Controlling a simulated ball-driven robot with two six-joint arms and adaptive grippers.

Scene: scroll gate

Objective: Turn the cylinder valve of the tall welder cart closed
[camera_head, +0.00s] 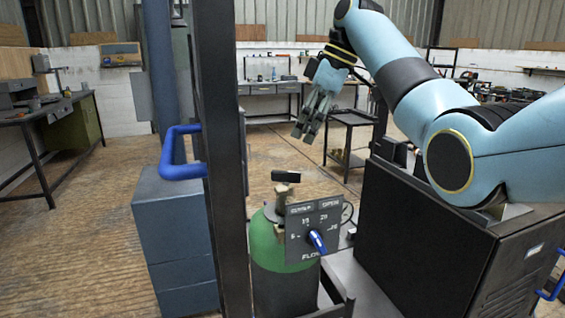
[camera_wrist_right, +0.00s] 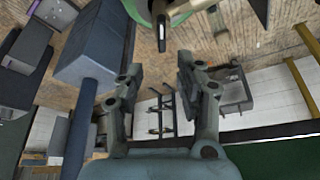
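The tall cart's green gas cylinder (camera_head: 283,262) stands upright in the lower middle of the head view. A dark bar-like valve handle (camera_head: 286,177) sits on top of its neck. A grey flow panel (camera_head: 312,222) with a blue pointer knob (camera_head: 317,241) stands in front of the cylinder. My right gripper (camera_head: 307,122) is above and beyond the valve, apart from it, with fingers pointing down. In the right wrist view the gripper (camera_wrist_right: 160,76) is open and empty, and a dark bar, probably the valve handle (camera_wrist_right: 161,30), shows past the fingertips. My left gripper is not in view.
A dark vertical post (camera_head: 224,150) stands left of the cylinder. A black welder box (camera_head: 415,240) stands at right, below my right arm. A small black table (camera_head: 350,122) stands behind.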

